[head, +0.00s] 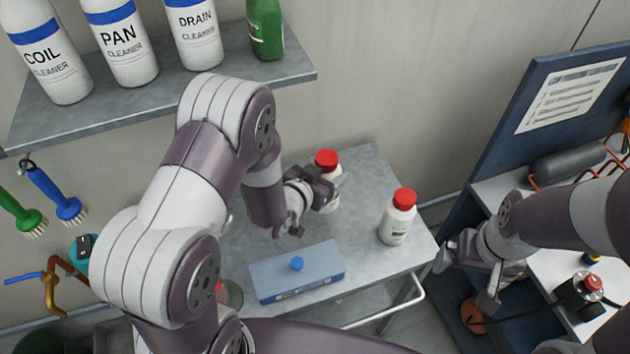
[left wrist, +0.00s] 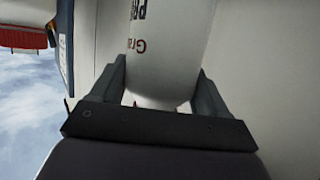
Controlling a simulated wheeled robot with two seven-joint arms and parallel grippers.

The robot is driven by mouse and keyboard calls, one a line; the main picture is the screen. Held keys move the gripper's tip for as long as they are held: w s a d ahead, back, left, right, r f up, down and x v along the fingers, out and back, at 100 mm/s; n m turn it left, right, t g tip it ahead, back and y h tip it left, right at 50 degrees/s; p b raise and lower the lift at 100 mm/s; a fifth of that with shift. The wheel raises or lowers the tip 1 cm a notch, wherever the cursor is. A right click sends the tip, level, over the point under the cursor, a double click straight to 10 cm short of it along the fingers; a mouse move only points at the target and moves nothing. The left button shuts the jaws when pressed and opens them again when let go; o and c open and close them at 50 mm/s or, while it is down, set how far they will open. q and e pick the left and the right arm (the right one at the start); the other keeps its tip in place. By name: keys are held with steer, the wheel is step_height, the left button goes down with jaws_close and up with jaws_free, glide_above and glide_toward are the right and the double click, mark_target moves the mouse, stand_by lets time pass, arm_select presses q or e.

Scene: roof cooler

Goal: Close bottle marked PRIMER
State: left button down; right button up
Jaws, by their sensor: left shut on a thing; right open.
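A white bottle with a red cap (head: 327,158) is in my left gripper (head: 307,195) above the back of the grey table. The fingers clasp its body from both sides. In the left wrist view the white bottle body (left wrist: 168,50) fills the gap between the fingers, with cut-off lettering starting "PR" in dark print and "Gra" in red. Its cap is not seen in that view. A second white bottle with a red cap (head: 397,220) stands upright on the table's right side; its label is too small to read. My right gripper (head: 468,275) is open and empty beside the table's right edge.
A blue-grey box (head: 330,268) with a small blue cap-like piece (head: 297,263) on it lies at the table front. A shelf (head: 285,67) holds several cleaner bottles and a green bottle. Brushes hang left. A dark blue cabinet (head: 505,120) stands right.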

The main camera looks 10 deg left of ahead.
mark_target(331, 207)
arm_select(q)
steer(key=a, duration=0.1)
steer(key=w+f, duration=0.1)
steer(key=a, duration=0.1)
steer(key=shift+w+a+f, duration=0.25)
steer(key=shift+a+f, duration=0.1)
steer(key=shift+f, duration=0.05)
steer(key=shift+s, duration=0.15)
steer(key=shift+f, duration=0.25)
step_height(331, 207, down, 4)
steer(key=shift+r+p, duration=0.2)
steer(key=shift+p, duration=0.15)
